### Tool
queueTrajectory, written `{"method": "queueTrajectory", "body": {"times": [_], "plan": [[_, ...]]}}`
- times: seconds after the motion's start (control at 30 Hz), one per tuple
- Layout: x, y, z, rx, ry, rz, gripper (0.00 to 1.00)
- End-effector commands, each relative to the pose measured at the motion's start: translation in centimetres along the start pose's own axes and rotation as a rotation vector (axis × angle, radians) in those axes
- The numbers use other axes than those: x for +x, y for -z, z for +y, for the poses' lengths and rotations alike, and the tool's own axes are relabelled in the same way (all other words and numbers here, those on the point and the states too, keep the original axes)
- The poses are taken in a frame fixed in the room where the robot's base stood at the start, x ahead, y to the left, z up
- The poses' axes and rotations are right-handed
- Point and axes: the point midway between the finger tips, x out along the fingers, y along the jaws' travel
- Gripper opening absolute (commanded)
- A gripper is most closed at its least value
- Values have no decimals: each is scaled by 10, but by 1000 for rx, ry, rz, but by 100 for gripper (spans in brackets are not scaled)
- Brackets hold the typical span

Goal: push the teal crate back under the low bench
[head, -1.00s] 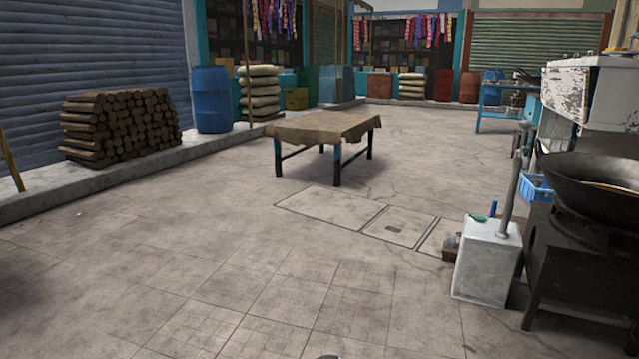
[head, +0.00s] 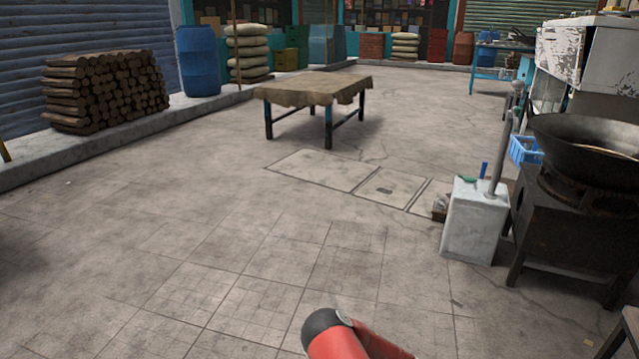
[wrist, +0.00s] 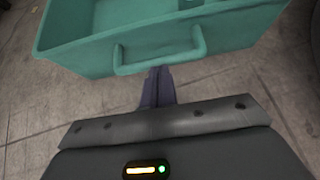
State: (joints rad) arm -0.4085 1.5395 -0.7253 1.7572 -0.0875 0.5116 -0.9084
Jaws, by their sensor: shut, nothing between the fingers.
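The teal crate (wrist: 85,58) fills the top of the wrist view, with its open top and a looped handle (wrist: 160,62) on the near wall. Its far end is cut off by the frame. My gripper (wrist: 159,72) is shut and empty, its dark fingertips at the lower edge of the handle. I cannot tell whether they touch it. The crate is not visible in the head view. A low cloth-covered bench (head: 315,88) with blue legs stands mid-floor in the head view; no crate shows under it.
A white block with a post (head: 475,225) and a stove with a black wok (head: 585,140) stand at the right. A log stack (head: 105,90) and a blue barrel (head: 197,60) line the left wall. The tiled floor between is clear.

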Motion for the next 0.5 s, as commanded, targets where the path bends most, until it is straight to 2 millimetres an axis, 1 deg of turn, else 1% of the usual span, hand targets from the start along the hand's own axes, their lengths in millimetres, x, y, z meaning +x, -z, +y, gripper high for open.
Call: {"method": "queueTrajectory", "body": {"times": [0.5], "plan": [[32, -22, -1, 1, 3, -2, 0]]}}
